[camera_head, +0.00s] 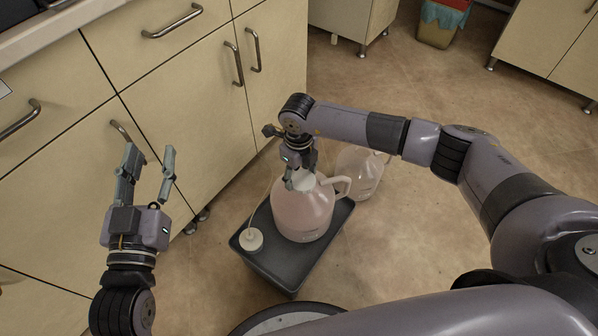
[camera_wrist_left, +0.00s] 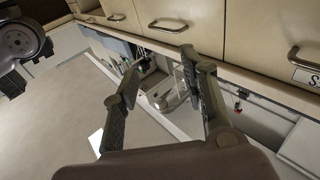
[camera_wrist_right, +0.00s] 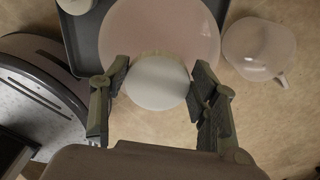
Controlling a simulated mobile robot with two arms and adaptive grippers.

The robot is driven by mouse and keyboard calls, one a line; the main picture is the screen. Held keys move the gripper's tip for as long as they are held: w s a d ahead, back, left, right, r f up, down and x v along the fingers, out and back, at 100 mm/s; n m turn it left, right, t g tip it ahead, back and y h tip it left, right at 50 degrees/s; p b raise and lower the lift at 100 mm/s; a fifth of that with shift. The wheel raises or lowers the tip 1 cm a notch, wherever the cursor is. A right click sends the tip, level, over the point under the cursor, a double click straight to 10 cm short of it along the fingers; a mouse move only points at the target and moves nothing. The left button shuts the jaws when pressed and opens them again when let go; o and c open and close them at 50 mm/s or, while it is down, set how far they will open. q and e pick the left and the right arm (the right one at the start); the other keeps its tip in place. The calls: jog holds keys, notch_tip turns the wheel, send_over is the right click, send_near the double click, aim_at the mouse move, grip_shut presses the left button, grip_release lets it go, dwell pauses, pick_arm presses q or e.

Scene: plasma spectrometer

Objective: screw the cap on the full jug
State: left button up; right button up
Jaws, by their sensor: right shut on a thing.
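The full jug (camera_head: 300,215), with pinkish contents and a handle on its right, stands upright on a dark tray (camera_head: 268,268). My right gripper (camera_head: 298,183) is over the jug's mouth. In the right wrist view its fingers (camera_wrist_right: 160,78) are on both sides of a white round cap (camera_wrist_right: 157,88), over the pinkish jug (camera_wrist_right: 160,30). The cap is at the jug's mouth; I cannot tell how far it is threaded. My left gripper (camera_head: 149,165) is open and empty, in front of the cabinets, away from the jug.
A white cap with a thin tube (camera_head: 251,240) lies on the tray left of the jug. A second, clear jug (camera_head: 361,172) stands on the floor behind the tray. Cabinets (camera_head: 190,95) line the left. The floor (camera_head: 430,110) beyond is free, with a bin (camera_head: 440,28) far back.

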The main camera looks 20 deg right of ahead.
jog(key=shift+s+a+f+m, duration=0.1)
jog(key=shift+s+a+m, duration=0.2)
jog(key=shift+m, duration=0.2)
jog(key=shift+m+p, duration=0.6)
jog(key=shift+m, duration=0.1)
jog(key=shift+o, duration=0.2)
jog(key=shift+w+a+m+p, duration=0.1)
jog(key=shift+m+p, duration=0.3)
jog(key=shift+m, duration=0.8)
jog(key=shift+m+p, duration=0.4)
jog(key=shift+p, duration=0.05)
jog(key=shift+c, duration=0.6)
jog(key=shift+w+d+m+p, duration=0.25)
jog(key=shift+m+p, duration=0.1)
jog(key=shift+m, duration=0.25)
pick_arm(q)
jog(key=s+a+f+g+y, duration=0.1)
jog(key=s+f+g, duration=0.3)
jog(key=f, duration=0.4)
jog(key=s+a+f+g+y, duration=0.2)
jog(key=s+a+f+g, duration=0.1)
jog(key=s+f+g, duration=0.2)
jog(key=shift+a+f+n+g, duration=0.35)
jog(key=shift+f+g, duration=0.65)
jog(key=shift+f, duration=0.55)
pick_arm(e)
jog(key=shift+d+m, duration=0.1)
jog(key=shift+m, duration=0.4)
